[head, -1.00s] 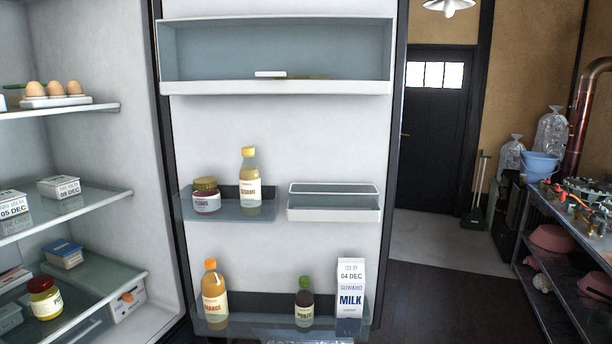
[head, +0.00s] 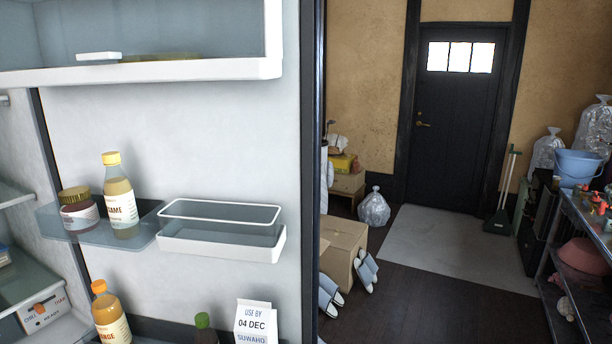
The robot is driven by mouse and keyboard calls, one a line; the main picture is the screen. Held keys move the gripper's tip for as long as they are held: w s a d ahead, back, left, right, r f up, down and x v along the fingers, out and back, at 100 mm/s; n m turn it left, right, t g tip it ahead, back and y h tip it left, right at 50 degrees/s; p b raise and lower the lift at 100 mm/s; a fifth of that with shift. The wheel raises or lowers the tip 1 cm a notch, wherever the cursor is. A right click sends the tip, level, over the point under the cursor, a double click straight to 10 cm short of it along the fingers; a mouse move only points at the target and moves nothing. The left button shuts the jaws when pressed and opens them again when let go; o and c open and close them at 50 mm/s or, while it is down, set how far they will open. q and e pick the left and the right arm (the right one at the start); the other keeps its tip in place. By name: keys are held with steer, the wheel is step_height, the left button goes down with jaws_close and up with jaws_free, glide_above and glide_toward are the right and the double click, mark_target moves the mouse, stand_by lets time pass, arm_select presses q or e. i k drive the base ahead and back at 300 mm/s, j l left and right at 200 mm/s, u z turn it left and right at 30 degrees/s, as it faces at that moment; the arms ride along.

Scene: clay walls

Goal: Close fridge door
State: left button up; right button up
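The fridge door (head: 190,135) stands open and fills the left half of the head view, its inner side facing me. Its door bins hold a jar (head: 79,210), a yellow-capped bottle (head: 120,197), an orange bottle (head: 110,314), a green-capped bottle (head: 203,328) and a milk carton (head: 256,322). An empty white bin (head: 222,230) sits at mid-height. The dark free edge of the door (head: 311,170) is near the middle of the view. A strip of the fridge interior (head: 22,275) shows at the far left. Neither gripper is in view.
Beyond the door edge are a cardboard box (head: 343,250), slippers (head: 365,270) and a clear bag (head: 374,208) on the dark floor.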

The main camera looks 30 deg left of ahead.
mark_target(243, 128)
steer(key=i+l+z, duration=0.2)
steer(key=i, duration=0.15)
steer(key=i+z, duration=0.2)
steer(key=i, duration=0.2)
steer(key=i+u, duration=0.4)
steer(key=i+l+u, duration=0.1)
steer(key=i+u, duration=0.15)
steer(key=u, duration=0.15)
steer(key=i+l+u, duration=0.2)
steer(key=u, duration=0.2)
steer(key=i+u, duration=0.15)
steer(key=u, duration=0.3)
steer(key=i+u, duration=0.2)
steer(key=u, duration=0.3)
steer(key=i+l+u, duration=0.1)
steer(key=u, duration=0.35)
steer(key=i+l+u, duration=0.1)
steer(key=l+u, duration=0.15)
steer(key=u, duration=0.25)
steer(key=i+l+u, duration=0.1)
steer(key=u, duration=0.35)
steer(key=i+l+u, duration=0.2)
steer(key=u, duration=0.25)
steer(key=i+l+u, duration=0.1)
steer(key=l+u, duration=0.35)
